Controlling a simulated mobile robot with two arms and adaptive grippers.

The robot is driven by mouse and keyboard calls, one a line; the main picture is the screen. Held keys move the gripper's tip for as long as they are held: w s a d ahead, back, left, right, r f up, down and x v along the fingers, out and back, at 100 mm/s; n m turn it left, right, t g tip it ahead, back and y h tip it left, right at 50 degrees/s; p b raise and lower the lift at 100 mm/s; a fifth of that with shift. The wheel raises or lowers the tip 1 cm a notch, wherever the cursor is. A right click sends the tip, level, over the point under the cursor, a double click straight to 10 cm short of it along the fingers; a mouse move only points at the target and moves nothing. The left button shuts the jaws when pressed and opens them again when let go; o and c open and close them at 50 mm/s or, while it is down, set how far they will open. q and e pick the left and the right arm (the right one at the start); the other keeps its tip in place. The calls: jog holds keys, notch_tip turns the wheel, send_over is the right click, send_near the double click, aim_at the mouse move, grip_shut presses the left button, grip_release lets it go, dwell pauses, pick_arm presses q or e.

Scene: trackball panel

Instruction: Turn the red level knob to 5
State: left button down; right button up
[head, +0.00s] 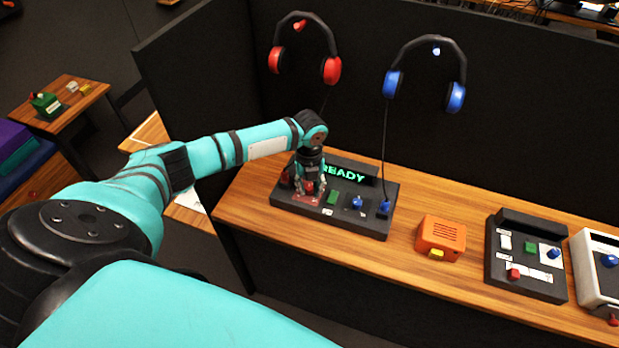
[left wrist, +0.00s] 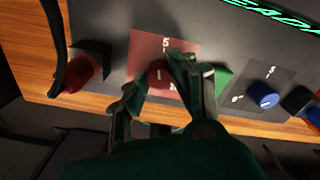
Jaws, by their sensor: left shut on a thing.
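The red level knob (left wrist: 158,74) sits on a dark red scale plate (left wrist: 147,47) on the black panel. A "5" shows at the top of the scale and a partly covered number at its lower right. A short pale mark shows on the knob; I cannot tell exactly where it points. My left gripper (left wrist: 160,88) is shut on the knob, one finger on each side, the right finger covering part of the plate. In the head view my left gripper (head: 311,188) reaches down over the plate (head: 306,200) and mostly hides the knob.
A red plug (left wrist: 80,75) stands left of the knob. A green button (left wrist: 223,77) and a blue knob (left wrist: 264,95) are to the right. The display (head: 343,173) reads READY. An orange box (head: 441,236) stands right of the panel; headphones hang behind.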

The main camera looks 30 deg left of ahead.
aim_at(310, 188)
pick_arm(q)
jog(key=shift+m, duration=1.3)
jog(key=c, duration=1.1)
grip_release()
notch_tip(310, 188, up, 12)
